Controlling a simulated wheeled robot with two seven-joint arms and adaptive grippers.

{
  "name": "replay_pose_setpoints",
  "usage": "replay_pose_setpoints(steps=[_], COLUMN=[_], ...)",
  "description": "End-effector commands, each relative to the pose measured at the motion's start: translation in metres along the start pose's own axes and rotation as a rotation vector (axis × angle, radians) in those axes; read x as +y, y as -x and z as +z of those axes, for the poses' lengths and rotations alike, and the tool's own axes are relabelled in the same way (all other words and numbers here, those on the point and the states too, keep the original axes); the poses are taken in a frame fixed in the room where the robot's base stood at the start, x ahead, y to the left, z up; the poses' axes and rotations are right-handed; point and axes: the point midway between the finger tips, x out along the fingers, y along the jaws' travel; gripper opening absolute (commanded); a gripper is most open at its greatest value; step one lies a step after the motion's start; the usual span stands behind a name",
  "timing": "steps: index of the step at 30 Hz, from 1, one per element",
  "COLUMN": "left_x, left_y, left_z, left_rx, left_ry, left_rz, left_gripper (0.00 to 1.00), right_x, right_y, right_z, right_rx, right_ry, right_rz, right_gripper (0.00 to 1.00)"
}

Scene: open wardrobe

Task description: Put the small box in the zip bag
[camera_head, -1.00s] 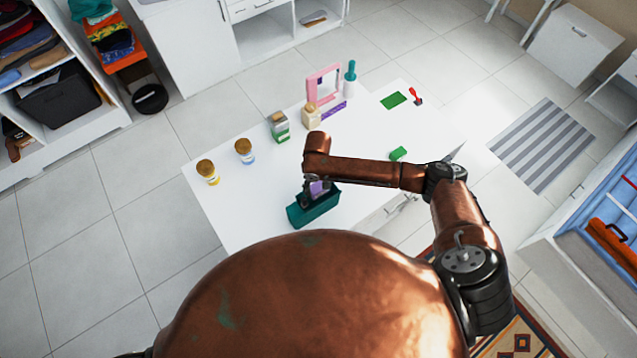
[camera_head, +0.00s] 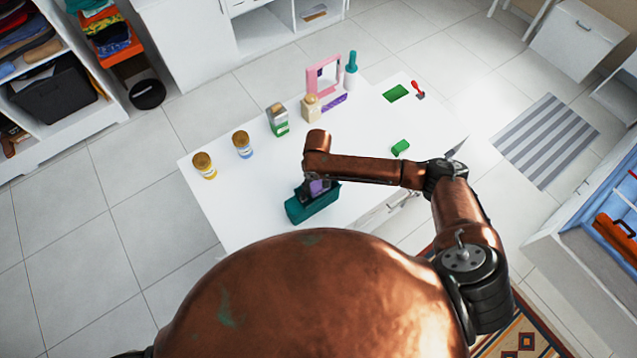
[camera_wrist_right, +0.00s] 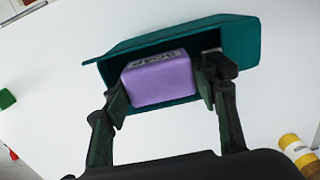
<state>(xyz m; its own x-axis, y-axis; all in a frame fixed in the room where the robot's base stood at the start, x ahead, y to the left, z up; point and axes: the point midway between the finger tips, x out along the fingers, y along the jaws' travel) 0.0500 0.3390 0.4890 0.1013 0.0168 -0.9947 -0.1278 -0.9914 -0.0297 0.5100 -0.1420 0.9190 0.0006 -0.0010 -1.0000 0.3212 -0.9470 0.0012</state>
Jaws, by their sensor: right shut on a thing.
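The small box is purple with lettering on one face, and it shows best in the right wrist view (camera_wrist_right: 159,82). The zip bag (camera_head: 314,208) is a teal open pouch on the white table, near its front edge; it also shows in the right wrist view (camera_wrist_right: 238,45). My right gripper (camera_wrist_right: 160,90) is shut on the purple box, a finger on each side. The box is at the bag's opening, partly within its walls; I cannot tell whether it touches the bottom. In the head view my right arm partly hides both. My left gripper is not in view.
On the white table (camera_head: 250,197) stand two gold-lidded jars (camera_head: 204,167) (camera_head: 242,146), a green-and-white carton (camera_head: 277,121), a pink mirror frame (camera_head: 323,80) and a teal bottle (camera_head: 351,72).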

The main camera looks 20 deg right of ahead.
Motion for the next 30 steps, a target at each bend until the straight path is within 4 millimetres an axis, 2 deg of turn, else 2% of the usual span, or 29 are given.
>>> replay_pose_setpoints(steps=[14,15,23,30], left_x=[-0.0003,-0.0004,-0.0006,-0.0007], left_y=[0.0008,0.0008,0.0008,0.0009], left_z=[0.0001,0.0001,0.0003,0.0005], left_rx=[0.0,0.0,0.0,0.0], left_ry=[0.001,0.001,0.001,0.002], left_rz=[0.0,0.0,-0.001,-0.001], left_gripper=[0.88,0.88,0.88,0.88], right_x=[-0.0001,-0.0001,-0.0003,-0.0004], right_y=[-0.0013,-0.0013,-0.0013,-0.0014], right_z=[0.0004,0.0004,0.0004,0.0005], right_rx=[-0.001,-0.001,-0.001,-0.001], right_ry=[0.0,0.0,0.0,0.0], right_rz=[0.0,0.0,-0.001,-0.001], right_gripper=[0.29,0.56,0.74,0.74])
